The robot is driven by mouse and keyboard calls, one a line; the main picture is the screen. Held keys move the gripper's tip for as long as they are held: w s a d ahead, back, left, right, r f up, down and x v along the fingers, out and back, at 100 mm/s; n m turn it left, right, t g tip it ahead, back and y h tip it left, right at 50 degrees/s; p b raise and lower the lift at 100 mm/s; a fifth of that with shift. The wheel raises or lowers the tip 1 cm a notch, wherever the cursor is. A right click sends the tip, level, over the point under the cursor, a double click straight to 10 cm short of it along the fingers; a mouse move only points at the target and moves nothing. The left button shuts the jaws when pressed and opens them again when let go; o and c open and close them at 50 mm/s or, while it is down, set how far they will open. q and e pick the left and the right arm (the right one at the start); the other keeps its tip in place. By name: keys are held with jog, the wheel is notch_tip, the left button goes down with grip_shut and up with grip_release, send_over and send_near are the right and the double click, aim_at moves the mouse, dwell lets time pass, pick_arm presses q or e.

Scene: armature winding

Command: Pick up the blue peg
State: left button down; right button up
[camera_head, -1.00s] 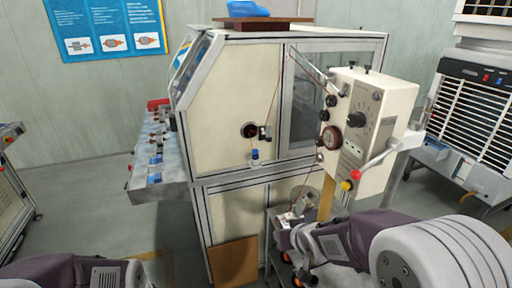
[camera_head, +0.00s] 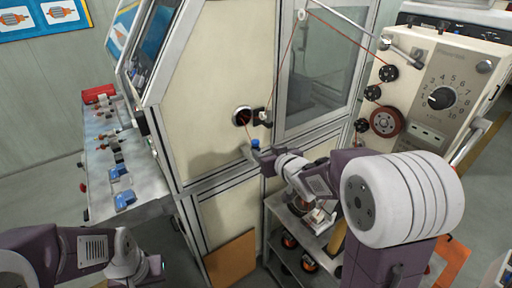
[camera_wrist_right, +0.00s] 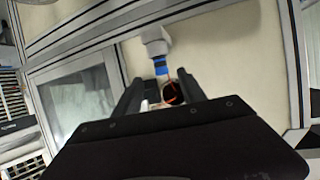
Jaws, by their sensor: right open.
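The blue peg (camera_head: 255,143) is a small blue cylinder at the front of the cream machine, just below the round dark opening. It also shows in the right wrist view (camera_wrist_right: 161,66), below a pale, rounded fitting. My right gripper (camera_head: 258,153) is at the peg. In the right wrist view its two dark fingers (camera_wrist_right: 160,92) stand apart, with the peg just ahead of and between their tips; they do not grip it. My left gripper (camera_head: 152,268) is at the bottom left, away from the machine, and its jaws are not clear.
The cream machine (camera_head: 232,75) has a round opening (camera_head: 242,116) and a red wire running up. A control box (camera_head: 450,90) stands at the right. A side shelf (camera_head: 100,150) at the left holds blue and red items. A low cart (camera_head: 290,235) stands below my right arm.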

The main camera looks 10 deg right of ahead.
aim_at(257, 146)
jog(key=x, duration=0.3)
jog(key=shift+w+a+f, duration=0.1)
jog(key=shift+w+a, duration=0.2)
jog(key=shift+w+p, duration=0.3)
jog(key=shift+p, duration=0.05)
jog(key=x, duration=0.3)
jog(key=shift+w+d+p, duration=0.15)
jog(key=shift+p, duration=0.25)
jog(key=shift+w+f, duration=0.2)
jog(key=shift+w, duration=0.15)
jog(key=shift+s+r, duration=0.1)
jog(key=shift+s, duration=0.1)
jog(key=c, duration=0.6)
grip_shut()
pick_arm(q)
jog(key=shift+w+a+r, duration=0.15)
jog(key=shift+w+r, duration=0.2)
jog(key=shift+r, duration=0.25)
